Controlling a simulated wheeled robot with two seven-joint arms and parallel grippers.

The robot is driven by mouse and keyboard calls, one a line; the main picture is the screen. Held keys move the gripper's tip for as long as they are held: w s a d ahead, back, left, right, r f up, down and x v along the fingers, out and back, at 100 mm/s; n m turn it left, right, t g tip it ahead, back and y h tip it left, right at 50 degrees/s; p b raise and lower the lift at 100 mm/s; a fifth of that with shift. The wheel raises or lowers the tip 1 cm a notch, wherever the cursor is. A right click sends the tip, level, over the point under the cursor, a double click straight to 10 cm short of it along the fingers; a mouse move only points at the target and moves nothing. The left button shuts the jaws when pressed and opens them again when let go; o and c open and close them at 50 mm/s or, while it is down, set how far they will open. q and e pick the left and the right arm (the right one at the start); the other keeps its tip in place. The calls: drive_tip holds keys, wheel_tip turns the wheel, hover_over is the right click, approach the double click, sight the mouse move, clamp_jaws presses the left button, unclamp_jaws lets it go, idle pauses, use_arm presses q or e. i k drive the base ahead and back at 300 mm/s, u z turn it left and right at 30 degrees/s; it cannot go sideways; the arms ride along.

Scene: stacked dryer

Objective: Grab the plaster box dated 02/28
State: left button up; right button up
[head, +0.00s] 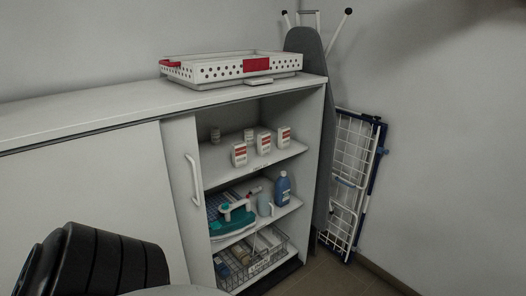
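Small white boxes with red-orange fronts stand in a row on the upper shelf of the open cabinet: a left box (239,154), a middle box (264,144) and a right box (284,137). Their print is too small to read, so I cannot tell which one bears 02/28. A dark ribbed part of my own arm fills the lower left. Neither gripper is in view.
Lower shelves hold a blue bottle (283,188), a teal iron (236,221) and a wire basket (278,263). A white tray (210,72) sits on top. A drying rack (350,180) leans right.

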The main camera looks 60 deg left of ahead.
sight(239, 150)
drive_tip(key=u, duration=0.35)
drive_tip(key=i, duration=2.15)
drive_tip(key=u, duration=0.9)
